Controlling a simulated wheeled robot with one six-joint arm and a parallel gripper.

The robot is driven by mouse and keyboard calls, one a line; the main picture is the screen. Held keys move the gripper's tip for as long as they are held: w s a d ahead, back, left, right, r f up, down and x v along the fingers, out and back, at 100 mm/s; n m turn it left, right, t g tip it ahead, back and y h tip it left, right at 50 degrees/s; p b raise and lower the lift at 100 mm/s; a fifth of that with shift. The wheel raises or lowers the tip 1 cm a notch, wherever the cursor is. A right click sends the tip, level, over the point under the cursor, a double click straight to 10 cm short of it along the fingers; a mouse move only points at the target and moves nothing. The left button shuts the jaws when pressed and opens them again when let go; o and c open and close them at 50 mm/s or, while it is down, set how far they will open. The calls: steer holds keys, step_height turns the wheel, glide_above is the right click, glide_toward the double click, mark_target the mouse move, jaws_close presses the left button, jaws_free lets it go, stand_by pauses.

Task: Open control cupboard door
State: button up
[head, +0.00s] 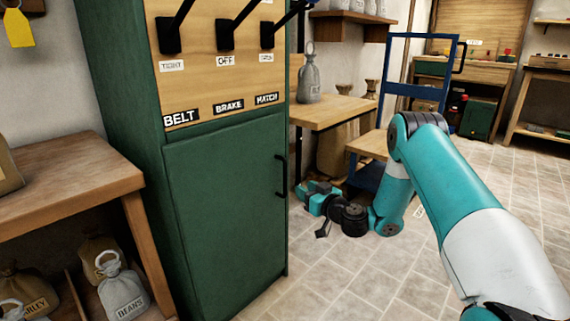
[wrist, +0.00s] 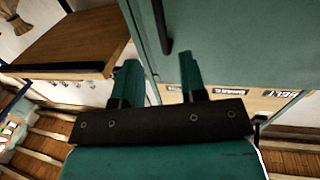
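The control cupboard is tall and green, and its lower door (head: 225,215) looks closed in the head view. A black vertical bar handle (head: 281,176) sits near the door's right edge. My gripper (head: 306,195) is low, just right of the handle, with its teal fingers apart and nothing seen between them. In the wrist view, which is upside down, the door (wrist: 240,40) fills the upper right. The handle (wrist: 162,27) shows beyond my open fingertips (wrist: 158,72), roughly in line with the gap between them. They look apart from it.
Above the door is a wooden panel (head: 215,85) with black levers and labels reading BELT, BRAKE and MATCH. A wooden bench (head: 70,180) with sacks below stands at the left. A wooden table (head: 335,110) and blue trolley (head: 400,88) stand behind my arm. Tiled floor before the door is clear.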

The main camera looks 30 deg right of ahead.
mark_target(286, 176)
steer(key=w, duration=0.3)
steer(key=w+a, duration=0.1)
steer(key=w, duration=0.2)
steer(key=w+a, duration=0.1)
steer(key=w, duration=0.2)
steer(key=shift+w, duration=0.85)
jaws_close()
